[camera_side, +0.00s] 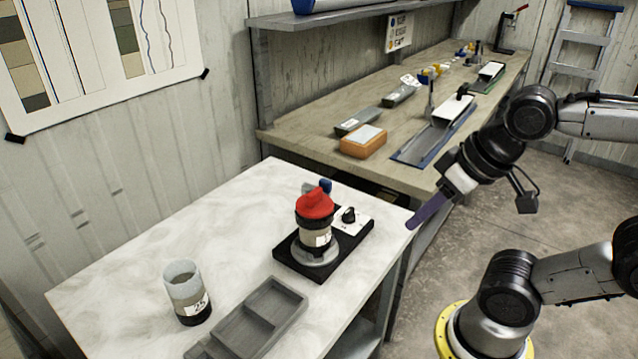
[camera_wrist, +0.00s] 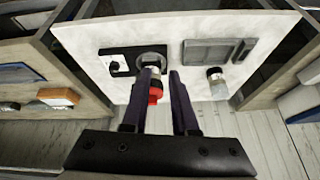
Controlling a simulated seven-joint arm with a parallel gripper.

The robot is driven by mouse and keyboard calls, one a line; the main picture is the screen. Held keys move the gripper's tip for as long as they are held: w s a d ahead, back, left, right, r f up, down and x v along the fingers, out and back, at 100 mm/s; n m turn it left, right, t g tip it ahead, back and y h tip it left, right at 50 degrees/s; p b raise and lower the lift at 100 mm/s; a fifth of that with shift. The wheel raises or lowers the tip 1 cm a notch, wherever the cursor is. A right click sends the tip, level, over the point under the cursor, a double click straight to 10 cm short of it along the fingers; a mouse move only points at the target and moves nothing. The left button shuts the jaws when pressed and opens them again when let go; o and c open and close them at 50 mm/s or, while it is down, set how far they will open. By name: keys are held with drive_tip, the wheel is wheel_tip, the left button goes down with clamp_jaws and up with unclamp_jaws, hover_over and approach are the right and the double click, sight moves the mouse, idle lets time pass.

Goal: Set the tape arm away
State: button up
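A black stand (camera_side: 353,238) with a dial on a white plate (camera_side: 349,217) sits on the white table. It holds an upright pale core liner (camera_side: 316,238) with a red cap (camera_side: 315,205) on top. A small blue piece (camera_side: 325,186) shows behind the cap; I cannot tell which part is the tape arm. My gripper (camera_side: 412,224) is in the air to the right of the stand, near the table's edge. In the wrist view my gripper (camera_wrist: 159,78) is open with nothing held, and the red cap (camera_wrist: 155,92) shows between its fingers, farther off.
A clear labelled cup with dark contents (camera_side: 187,292) stands on the left of the table. A grey compartment tray (camera_side: 262,318) lies at the front. A long wooden bench (camera_side: 420,118) with an orange block (camera_side: 363,143) and other tools stands behind. The table's back left is bare.

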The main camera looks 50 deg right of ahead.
drive_tip(key=w+r+m, duration=0.1)
drive_tip(key=m, duration=0.1)
drive_tip(key=w+d+r+m, duration=0.1)
drive_tip(key=r+m, duration=0.1)
drive_tip(key=w+d+r+m+h, duration=0.1)
drive_tip(key=r+m, duration=0.1)
drive_tip(key=shift+g, duration=0.3)
clamp_jaws()
drive_tip(key=w+d+r+m+g+h, duration=0.1)
drive_tip(key=w+m+g, duration=0.1)
drive_tip(key=w+m, duration=0.5)
drive_tip(key=w+d+r+m+g+h, duration=0.1)
drive_tip(key=w+d+m+h, duration=0.15)
drive_tip(key=w, duration=0.75)
drive_tip(key=w+a+f+g, duration=0.1)
drive_tip(key=w+a+f, duration=0.1)
drive_tip(key=w+f, duration=0.3)
drive_tip(key=shift+f, duration=0.1)
